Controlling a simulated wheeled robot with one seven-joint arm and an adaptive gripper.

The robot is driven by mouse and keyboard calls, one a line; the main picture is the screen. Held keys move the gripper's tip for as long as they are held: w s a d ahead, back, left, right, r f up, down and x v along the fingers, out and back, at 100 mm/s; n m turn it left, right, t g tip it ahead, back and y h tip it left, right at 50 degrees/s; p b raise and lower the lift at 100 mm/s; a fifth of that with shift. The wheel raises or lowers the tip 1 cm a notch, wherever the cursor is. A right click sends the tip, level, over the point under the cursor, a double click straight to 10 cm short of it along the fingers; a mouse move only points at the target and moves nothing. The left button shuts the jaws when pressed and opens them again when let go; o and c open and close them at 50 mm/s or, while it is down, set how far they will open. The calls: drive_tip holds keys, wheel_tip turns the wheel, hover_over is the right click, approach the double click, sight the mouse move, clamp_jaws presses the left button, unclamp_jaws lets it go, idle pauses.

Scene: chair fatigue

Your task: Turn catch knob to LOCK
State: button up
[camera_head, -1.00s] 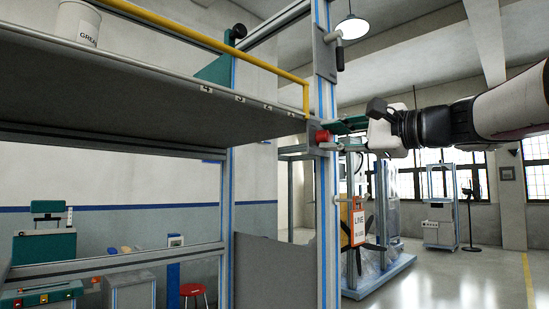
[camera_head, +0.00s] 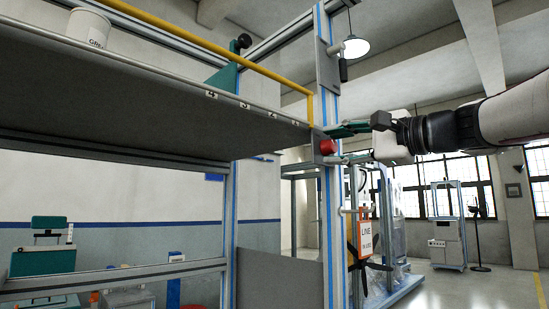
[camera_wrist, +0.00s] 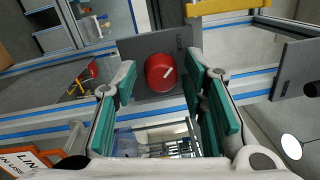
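The catch knob (camera_head: 327,147) is a red round knob on a grey plate at the end of the shelf frame. In the wrist view my gripper (camera_wrist: 161,64) is open, with a fingertip on either side of the knob and visible gaps.
A grey shelf (camera_head: 130,105) with a yellow rail (camera_head: 200,45) and a white can (camera_head: 88,27) extends left of the knob. An aluminium post (camera_head: 332,220) stands beneath it. An orange-and-white sign (camera_head: 366,237) hangs below my arm. Open floor lies at the lower right.

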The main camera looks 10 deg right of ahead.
drive_tip(key=shift+d, duration=0.15)
drive_tip(key=shift+s+d, duration=0.2)
drive_tip(key=shift+s, duration=0.1)
drive_tip(key=v, duration=1.1)
drive_tip(key=shift+f, duration=0.1)
drive_tip(key=s+a+f+n+g+h+p, duration=0.25)
drive_tip(key=a+f, duration=0.25)
drive_tip(key=f, duration=0.4)
drive_tip(key=s+a+f+n+g+h+p, duration=0.15)
drive_tip(key=s+a+f+g, duration=0.3)
drive_tip(key=f, duration=0.45)
drive_tip(key=s+f+n+g+h+p, duration=0.1)
drive_tip(key=s+f+n+g+h, duration=0.1)
drive_tip(key=s+f, duration=0.5)
drive_tip(key=s+d+f+n+g+h+p, duration=0.1)
drive_tip(key=s+f+n+g+h+p, duration=0.1)
drive_tip(key=s+f+n+h, duration=0.3)
wheel_tip(320, 180, down, 7)
drive_tip(key=s+n, duration=0.1)
drive_tip(key=s, duration=0.2)
drive_tip(key=shift+d+n, duration=0.35)
drive_tip(key=shift+n, duration=0.05)
